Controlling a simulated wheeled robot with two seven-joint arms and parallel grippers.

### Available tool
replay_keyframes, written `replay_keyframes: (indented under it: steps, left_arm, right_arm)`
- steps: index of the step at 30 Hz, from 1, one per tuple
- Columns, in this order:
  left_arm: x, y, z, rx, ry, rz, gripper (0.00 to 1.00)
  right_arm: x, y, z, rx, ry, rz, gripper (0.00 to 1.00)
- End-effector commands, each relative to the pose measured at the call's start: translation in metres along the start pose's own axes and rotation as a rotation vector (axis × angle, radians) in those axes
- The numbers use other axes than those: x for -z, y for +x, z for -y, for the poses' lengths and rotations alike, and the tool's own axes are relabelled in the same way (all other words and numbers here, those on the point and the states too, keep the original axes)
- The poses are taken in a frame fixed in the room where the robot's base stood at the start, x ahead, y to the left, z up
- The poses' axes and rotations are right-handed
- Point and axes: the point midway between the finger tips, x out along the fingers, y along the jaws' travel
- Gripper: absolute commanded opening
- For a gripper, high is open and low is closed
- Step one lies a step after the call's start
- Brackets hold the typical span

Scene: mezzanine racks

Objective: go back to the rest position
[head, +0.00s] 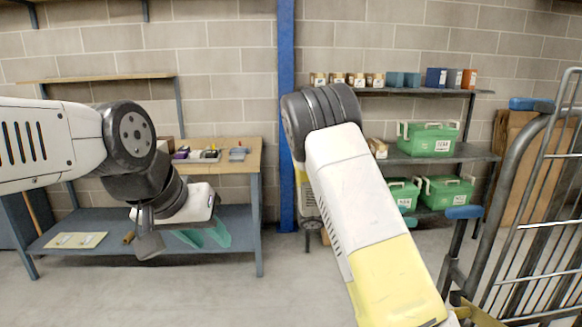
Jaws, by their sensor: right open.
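My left arm comes in from the left edge, and its wrist bends down in front of the workbench. My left gripper (148,240) hangs below the wrist, seen edge-on before the bench's lower shelf. I cannot tell whether its fingers are apart. My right arm rises from the bottom right to a black joint near the middle, then folds down behind itself. My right gripper (308,238) shows only in small part below the forearm, open, over the floor; the rest is hidden by the arm. I see nothing held in it.
A rack (480,152) with green boxes (428,138) stands at right. A wire-sided trolley (492,225) is close on the right. Floor before the bench is clear.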

Motion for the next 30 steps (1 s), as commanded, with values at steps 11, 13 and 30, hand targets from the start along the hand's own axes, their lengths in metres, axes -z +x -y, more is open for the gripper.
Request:
replay_keyframes:
  steps: [11, 13, 30]
  left_arm:
    - [0.000, 0.000, 0.000, 0.000, -0.001, 0.000, 0.36]
    - [0.000, 0.000, 0.000, 0.000, -0.001, 0.000, 0.36]
    - [0.000, 0.000, 0.000, 0.000, -0.001, 0.000, 0.36]
  right_arm:
    - [0.002, 0.009, 0.042, 0.131, 0.143, -0.233, 0.49]
    - [0.003, 0.009, 0.054, 0.169, 0.187, -0.300, 0.49]
    - [-0.028, -0.078, 0.175, 0.664, 0.900, -1.143, 0.49]
